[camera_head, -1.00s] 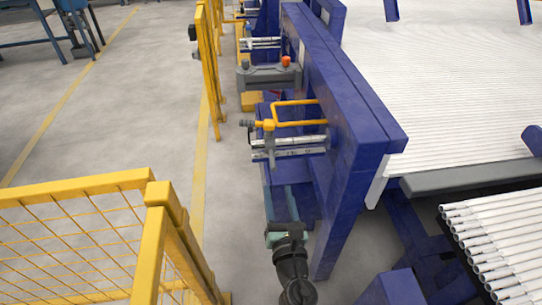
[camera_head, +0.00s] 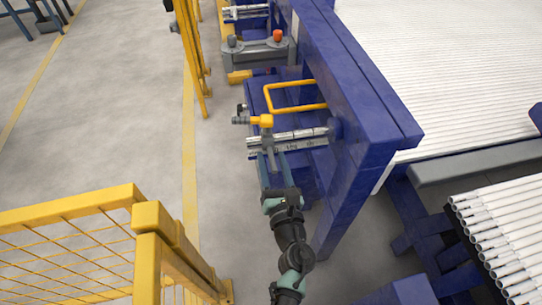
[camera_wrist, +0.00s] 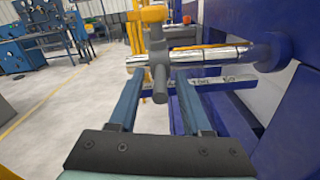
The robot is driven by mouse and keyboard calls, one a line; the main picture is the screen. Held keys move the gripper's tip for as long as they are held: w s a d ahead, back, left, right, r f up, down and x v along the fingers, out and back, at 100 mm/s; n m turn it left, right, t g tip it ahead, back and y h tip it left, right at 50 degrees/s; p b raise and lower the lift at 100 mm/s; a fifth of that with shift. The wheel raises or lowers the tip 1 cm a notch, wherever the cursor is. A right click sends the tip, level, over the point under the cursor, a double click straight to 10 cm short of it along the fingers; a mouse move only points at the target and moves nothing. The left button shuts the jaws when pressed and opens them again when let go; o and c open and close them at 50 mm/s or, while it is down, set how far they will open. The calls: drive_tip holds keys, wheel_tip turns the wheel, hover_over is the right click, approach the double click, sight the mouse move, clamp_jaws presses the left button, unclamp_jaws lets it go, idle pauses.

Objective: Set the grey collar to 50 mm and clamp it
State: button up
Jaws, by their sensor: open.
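The grey collar (camera_head: 266,137) sits around a shiny horizontal rod (camera_head: 305,135) that stands out from the blue frame, with a grey handle hanging below it. In the wrist view the collar (camera_wrist: 158,57) and its handle are ahead of the fingers, near the left part of the rod (camera_wrist: 218,54). My gripper (camera_head: 271,156) is open, just below the collar. In the wrist view its fingertips (camera_wrist: 157,75) lie on either side of the handle's lower end; contact cannot be told.
A yellow bent bar (camera_head: 295,107) is above the rod. A grey box with an orange button (camera_head: 277,36) stands behind. The blue frame (camera_head: 365,85) is close on the right. A yellow mesh fence (camera_head: 80,205) stands at left. Floor between is clear.

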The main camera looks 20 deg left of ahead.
drive_tip(key=shift+c, duration=0.2)
clamp_jaws()
drive_tip(key=shift+r, duration=0.1)
idle(1.0)
